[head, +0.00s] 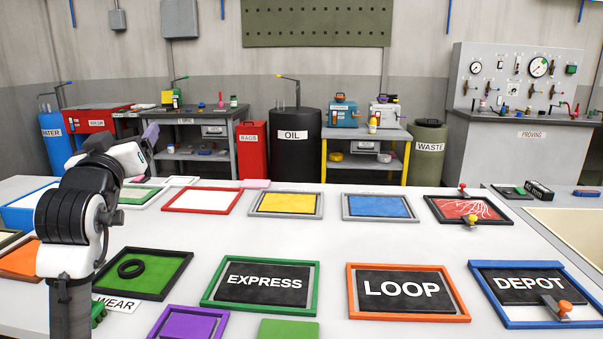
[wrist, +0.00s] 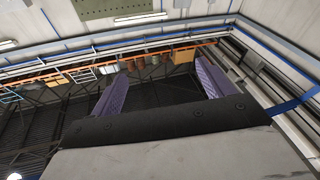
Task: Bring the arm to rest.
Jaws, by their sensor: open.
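My arm rises at the left of the head view, folded at a black and white joint. My gripper (head: 149,142) is at its end, above the back left of the white table (head: 330,240), with purple fingers pointing up and away. In the wrist view my gripper (wrist: 162,82) shows two purple fingers spread wide apart, with nothing between them. It is open and empty. The wrist view looks toward the upper walls and ceiling of the hall. My gripper appears clear of the table and of everything on it.
Framed trays cover the table: EXPRESS (head: 212,303), LOOP (head: 408,317), DEPOT (head: 520,324), yellow (head: 286,203), blue (head: 380,207) and red (head: 465,210). A green tray (head: 165,266) with a black ring (head: 131,268) lies near my arm. Benches and an OIL drum (head: 295,155) stand behind.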

